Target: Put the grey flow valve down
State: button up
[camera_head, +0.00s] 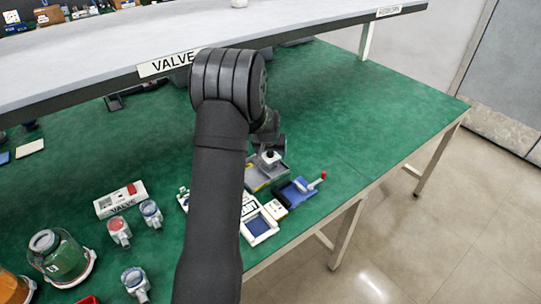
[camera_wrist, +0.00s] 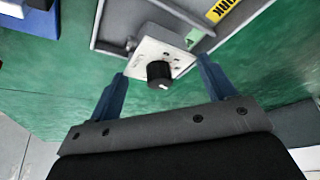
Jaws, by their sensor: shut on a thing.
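The flow valve (camera_wrist: 165,58), a pale grey-white block with a black knob, sits between the blue fingers of my gripper (camera_wrist: 161,70) in the wrist view. My gripper is shut on it. In the head view the valve (camera_head: 268,158) shows beyond my arm, under my gripper (camera_head: 268,145). It is over or at the edge of a grey tray (camera_wrist: 112,28) with a yellow label. I cannot tell whether it touches the tray's floor. A small green part shows beside the valve.
A blue tray (camera_head: 290,195) with a red-tipped part lies right of the grey tray. A grey shelf (camera_head: 110,55) overhangs the back. The green table (camera_head: 360,115) is clear at right.

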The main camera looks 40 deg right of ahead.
jog(key=shift+f, duration=0.7)
jog(key=shift+f, duration=0.1)
jog(key=o, duration=1.1)
jog(key=shift+f, duration=0.1)
jog(key=v, duration=1.2)
jog(key=shift+r, duration=0.2)
